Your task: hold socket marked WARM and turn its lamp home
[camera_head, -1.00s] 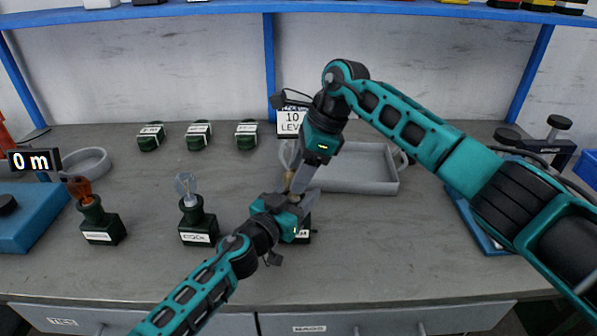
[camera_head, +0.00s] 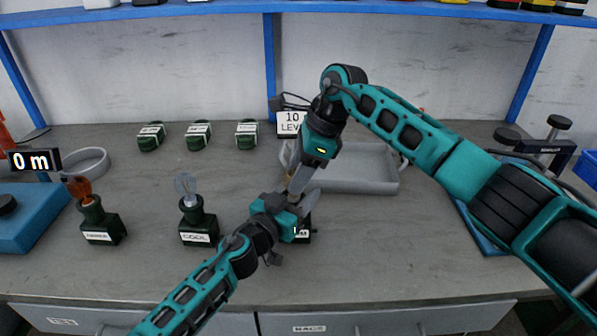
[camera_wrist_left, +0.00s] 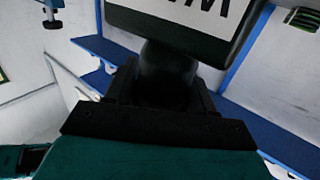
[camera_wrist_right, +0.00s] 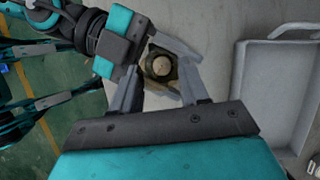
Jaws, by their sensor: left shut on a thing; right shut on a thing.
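The socket marked WARM (camera_head: 303,234) is dark green with a white label; mostly hidden behind my left gripper, with only the label's end showing. In the left wrist view its label (camera_wrist_left: 195,18) ends in M, and its dark neck (camera_wrist_left: 168,75) sits between the jaws. My left gripper (camera_head: 298,212) is shut on this neck. My right gripper (camera_head: 295,188) is directly above, shut on the lamp, which is mostly hidden by the fingers. In the right wrist view the lamp (camera_wrist_right: 160,66) shows as a round tan end over the dark socket. How deep it sits cannot be told.
Left stand a socket marked COOL (camera_head: 198,226) with a clear lamp and another socket (camera_head: 102,230) with an amber lamp. Several dark green labelled pieces (camera_head: 198,135) lie behind. A grey tray (camera_head: 360,187) is behind my grippers. The front bench is clear.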

